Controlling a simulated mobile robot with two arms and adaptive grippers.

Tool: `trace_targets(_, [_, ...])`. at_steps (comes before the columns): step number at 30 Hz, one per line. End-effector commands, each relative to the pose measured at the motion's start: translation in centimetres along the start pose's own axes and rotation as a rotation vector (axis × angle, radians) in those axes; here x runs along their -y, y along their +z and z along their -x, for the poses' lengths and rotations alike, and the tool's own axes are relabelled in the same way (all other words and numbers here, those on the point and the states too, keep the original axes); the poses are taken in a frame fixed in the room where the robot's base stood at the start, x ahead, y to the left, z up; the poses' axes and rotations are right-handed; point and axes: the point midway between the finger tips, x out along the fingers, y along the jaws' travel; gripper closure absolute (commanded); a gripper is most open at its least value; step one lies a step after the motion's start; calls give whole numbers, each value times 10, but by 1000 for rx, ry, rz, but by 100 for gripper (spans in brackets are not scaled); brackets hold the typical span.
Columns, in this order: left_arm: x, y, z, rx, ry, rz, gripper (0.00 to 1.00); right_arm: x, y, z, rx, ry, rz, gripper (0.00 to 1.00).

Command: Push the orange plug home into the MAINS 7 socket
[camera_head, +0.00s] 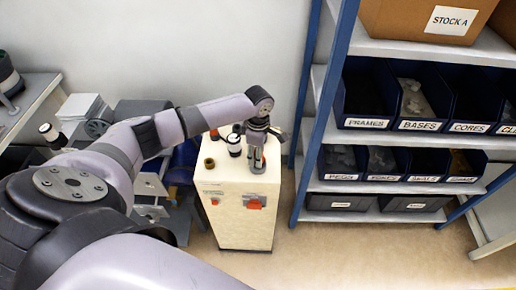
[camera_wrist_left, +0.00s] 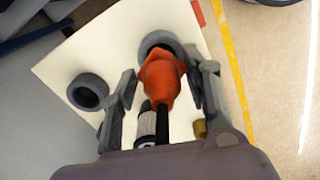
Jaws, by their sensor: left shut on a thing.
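The orange plug (camera_wrist_left: 162,78) is between the fingers of my left gripper (camera_wrist_left: 168,84) in the left wrist view, with a black cable trailing from it. My left gripper is shut on it. The plug's far end overlaps a grey ring-shaped socket (camera_wrist_left: 158,39) on the cabinet's pale top; I cannot tell how deep it sits. A second grey ring (camera_wrist_left: 87,92) stands to the left. No MAINS 7 label is readable. In the head view my left gripper (camera_head: 257,166) points down over the right side of the cabinet top and mostly hides the plug. My right gripper is not seen.
The cream cabinet (camera_head: 238,222) carries a brown ring (camera_head: 209,163) and a black-and-white canister (camera_head: 234,146) near my gripper. A blue-framed shelf (camera_head: 313,115) with labelled bins stands close on the right. Open floor lies in front.

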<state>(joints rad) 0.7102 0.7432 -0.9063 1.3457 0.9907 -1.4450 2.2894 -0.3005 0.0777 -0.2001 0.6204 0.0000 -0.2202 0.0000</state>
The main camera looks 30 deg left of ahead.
Motion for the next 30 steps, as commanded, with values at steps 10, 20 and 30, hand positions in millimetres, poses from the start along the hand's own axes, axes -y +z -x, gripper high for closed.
trace_targets(10, [0,0,0,0,1,1,89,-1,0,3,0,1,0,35])
trace_targets(20, [0,0,-3,0,1,1,89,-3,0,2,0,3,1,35])
trace_targets(30, [0,0,-8,0,1,2,89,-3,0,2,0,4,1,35])
